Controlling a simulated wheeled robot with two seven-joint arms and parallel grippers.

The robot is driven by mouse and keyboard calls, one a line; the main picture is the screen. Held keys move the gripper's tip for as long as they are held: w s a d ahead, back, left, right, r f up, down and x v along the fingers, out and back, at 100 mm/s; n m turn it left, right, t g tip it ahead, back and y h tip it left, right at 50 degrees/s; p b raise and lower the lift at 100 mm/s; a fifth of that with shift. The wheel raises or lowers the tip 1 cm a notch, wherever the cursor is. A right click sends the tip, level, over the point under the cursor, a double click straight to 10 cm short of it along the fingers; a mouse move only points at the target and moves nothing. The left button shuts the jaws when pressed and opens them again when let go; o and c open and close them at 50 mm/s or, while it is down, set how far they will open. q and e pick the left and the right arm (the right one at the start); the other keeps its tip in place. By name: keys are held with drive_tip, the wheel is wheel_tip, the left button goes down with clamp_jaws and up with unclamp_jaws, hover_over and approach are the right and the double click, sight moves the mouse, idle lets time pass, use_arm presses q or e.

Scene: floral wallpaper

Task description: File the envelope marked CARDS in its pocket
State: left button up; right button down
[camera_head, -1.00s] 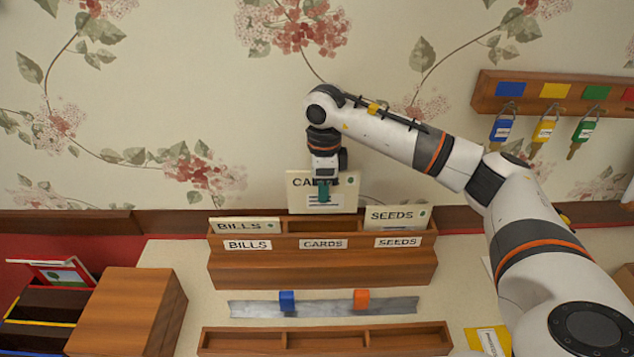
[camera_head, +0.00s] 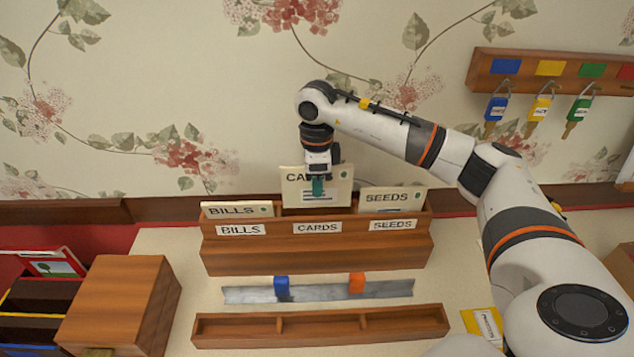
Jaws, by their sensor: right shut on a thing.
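The cream envelope marked CARDS (camera_head: 335,186) is upright at the middle pocket of the wooden letter rack (camera_head: 315,258). Its lower edge is hidden behind the rack's front, which bears the CARDS label (camera_head: 317,227). My right gripper (camera_head: 318,187) is shut on the envelope, in front of its face, and covers part of the lettering. The BILLS envelope (camera_head: 237,211) stands in the left pocket and the SEEDS envelope (camera_head: 392,199) in the right one. My left gripper is not in view.
A metal strip with blue and orange blocks (camera_head: 318,291) and a low wooden tray (camera_head: 320,325) lie in front of the rack. A wooden box (camera_head: 115,305) stands at left. A key rack (camera_head: 560,80) hangs at upper right.

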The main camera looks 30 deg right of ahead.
sight(316, 205)
drive_tip(key=shift+f+b, duration=1.8)
drive_tip(key=shift+f, duration=0.8)
drive_tip(key=c, duration=1.5)
unclamp_jaws()
drive_tip(key=shift+w+r, duration=0.1)
drive_tip(key=shift+r, duration=0.25)
wheel_tip(316, 205, up, 10)
drive_tip(key=shift+r+b, duration=0.2)
drive_tip(key=shift+b, duration=0.5)
drive_tip(key=shift+r, duration=0.5)
